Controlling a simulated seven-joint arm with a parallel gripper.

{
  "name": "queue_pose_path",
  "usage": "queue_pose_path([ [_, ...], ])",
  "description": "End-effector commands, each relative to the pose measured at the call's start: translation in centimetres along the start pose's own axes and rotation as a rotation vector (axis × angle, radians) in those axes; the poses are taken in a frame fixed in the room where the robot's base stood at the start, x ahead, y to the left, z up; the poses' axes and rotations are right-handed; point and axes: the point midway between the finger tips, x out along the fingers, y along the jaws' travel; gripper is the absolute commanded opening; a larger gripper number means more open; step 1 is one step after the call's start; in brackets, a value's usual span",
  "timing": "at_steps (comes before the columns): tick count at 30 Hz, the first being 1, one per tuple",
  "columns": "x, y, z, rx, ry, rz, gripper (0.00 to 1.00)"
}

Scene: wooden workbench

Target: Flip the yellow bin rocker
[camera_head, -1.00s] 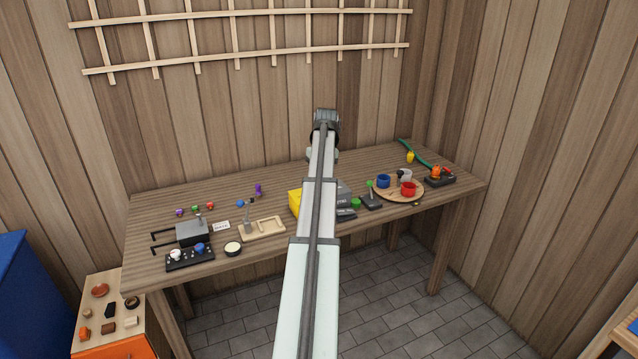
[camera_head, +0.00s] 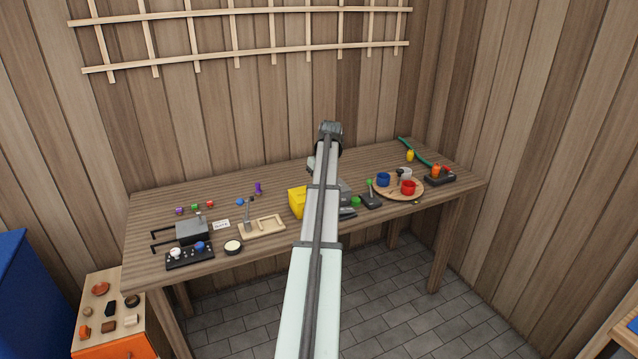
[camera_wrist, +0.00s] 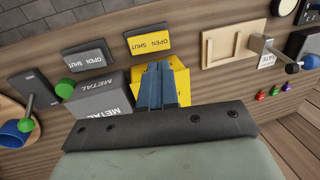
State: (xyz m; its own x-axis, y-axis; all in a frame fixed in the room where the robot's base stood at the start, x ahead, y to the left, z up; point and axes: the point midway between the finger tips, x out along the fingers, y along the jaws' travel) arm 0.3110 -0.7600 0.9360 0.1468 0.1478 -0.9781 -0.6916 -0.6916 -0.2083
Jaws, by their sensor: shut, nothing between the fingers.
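The yellow bin rocker (camera_wrist: 149,42) is a yellow plate marked OPEN and SHUT, in the upper middle of the wrist view. The yellow bin (camera_wrist: 181,82) stands beside it, partly hidden behind my fingers; it also shows in the head view (camera_head: 297,203), left of my arm. My gripper (camera_wrist: 156,68) is shut and empty, its fingertips over the yellow bin and just below the rocker in the picture. I cannot tell whether they touch anything.
A grey METAL bin (camera_wrist: 103,98) with its own dark OPEN/SHUT rocker (camera_wrist: 85,56) is beside the yellow bin. A green-knobbed lever (camera_wrist: 62,87) is close to it. A wooden tray (camera_head: 262,228) lies left of the yellow bin; a round board (camera_head: 400,196) with cups lies right.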

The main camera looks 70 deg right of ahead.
Motion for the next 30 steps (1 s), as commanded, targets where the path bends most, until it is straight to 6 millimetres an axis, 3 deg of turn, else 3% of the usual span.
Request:
queue_pose_path([
  [6, 4.0, -0.1, 0.1, 0.000, -0.001, 0.000, 0.00],
  [15, 8.1, 0.0, 0.1, 0.000, -0.001, 0.000, 0.00],
  [21, 9.2, 0.0, 0.0, 0.000, 0.001, 0.001, 0.00],
  [30, 9.3, 0.0, 0.0, 0.000, 0.001, 0.001, 0.00],
])
